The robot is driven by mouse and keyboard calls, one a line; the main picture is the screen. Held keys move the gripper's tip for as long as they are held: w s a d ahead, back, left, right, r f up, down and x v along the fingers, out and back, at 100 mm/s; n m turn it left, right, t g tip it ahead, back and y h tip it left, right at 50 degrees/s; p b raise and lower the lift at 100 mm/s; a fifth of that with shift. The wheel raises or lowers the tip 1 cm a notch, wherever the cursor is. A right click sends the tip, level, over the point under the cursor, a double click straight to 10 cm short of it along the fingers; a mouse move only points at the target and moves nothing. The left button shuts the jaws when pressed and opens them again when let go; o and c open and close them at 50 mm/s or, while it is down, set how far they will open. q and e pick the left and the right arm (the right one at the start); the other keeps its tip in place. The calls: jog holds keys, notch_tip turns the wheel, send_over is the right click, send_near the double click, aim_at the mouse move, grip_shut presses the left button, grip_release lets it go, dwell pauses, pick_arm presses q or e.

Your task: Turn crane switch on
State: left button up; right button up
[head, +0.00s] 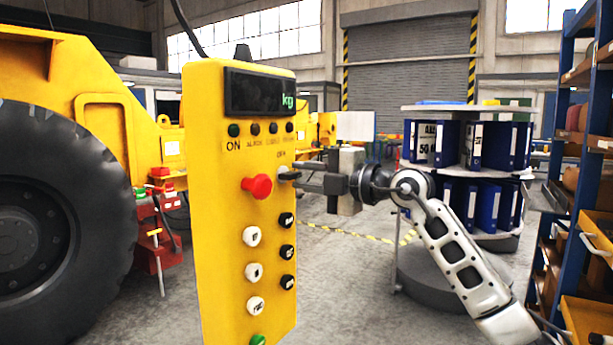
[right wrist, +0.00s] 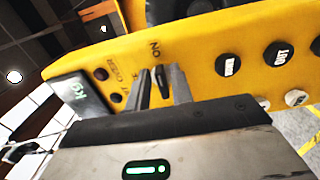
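The yellow crane control box (head: 216,210) stands upright in the middle of the head view. The crane switch (head: 289,173) is a small dark knob on its right side, beside a red mushroom button (head: 257,186). My right gripper (head: 298,176) reaches it from the right. In the right wrist view, the switch (right wrist: 160,78) lies between the two fingers of my right gripper (right wrist: 162,88), which are apart with yellow panel showing between them. Contact with the knob is not clear. An ON label is printed beside it. My left gripper is not in view.
The box also carries a dark display (head: 258,94) with green "kg" and several white and black push buttons. A yellow vehicle with a large tyre (head: 60,215) stands left. A round shelf with blue binders (head: 487,145) and a blue rack (head: 563,130) stand right.

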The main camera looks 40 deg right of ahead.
jog(key=shift+o, duration=0.3)
